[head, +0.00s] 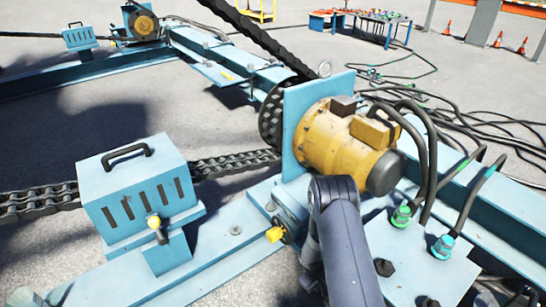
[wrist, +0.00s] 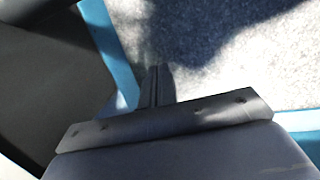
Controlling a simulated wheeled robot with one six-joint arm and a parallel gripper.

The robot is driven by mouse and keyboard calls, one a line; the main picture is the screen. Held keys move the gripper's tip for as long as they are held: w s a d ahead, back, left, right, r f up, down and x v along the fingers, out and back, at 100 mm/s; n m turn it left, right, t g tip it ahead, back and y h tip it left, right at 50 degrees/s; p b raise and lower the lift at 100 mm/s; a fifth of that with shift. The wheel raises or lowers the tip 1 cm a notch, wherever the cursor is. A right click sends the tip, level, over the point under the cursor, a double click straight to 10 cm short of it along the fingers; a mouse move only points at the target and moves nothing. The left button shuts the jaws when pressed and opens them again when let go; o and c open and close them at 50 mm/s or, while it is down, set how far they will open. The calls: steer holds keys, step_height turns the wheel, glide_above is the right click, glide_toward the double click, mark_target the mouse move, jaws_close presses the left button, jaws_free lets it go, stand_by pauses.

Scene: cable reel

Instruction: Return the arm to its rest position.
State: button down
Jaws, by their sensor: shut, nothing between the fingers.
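My gripper (wrist: 157,72) shows in the wrist view with its two dark fingers together and nothing between them. Beyond the fingertips is grey ground with shadow, and blue metal lies on either side. In the head view my grey arm (head: 343,245) rises from the bottom edge to just in front of the yellow motor (head: 335,140). I cannot make out the fingers there, nor tell whether the arm touches the motor or the frame.
A blue slotted box (head: 138,195) with a black handle stands at left beside a heavy chain (head: 235,163). Green-ended hoses (head: 401,215) rise right of my arm. Black cables (head: 470,125) lie on the ground at right. A tool table (head: 362,17) stands far back.

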steer(key=shift+w+a+r, duration=0.35)
steer(key=shift+a+r, duration=0.3)
steer(key=shift+a, duration=0.1)
steer(key=shift+s, duration=0.1)
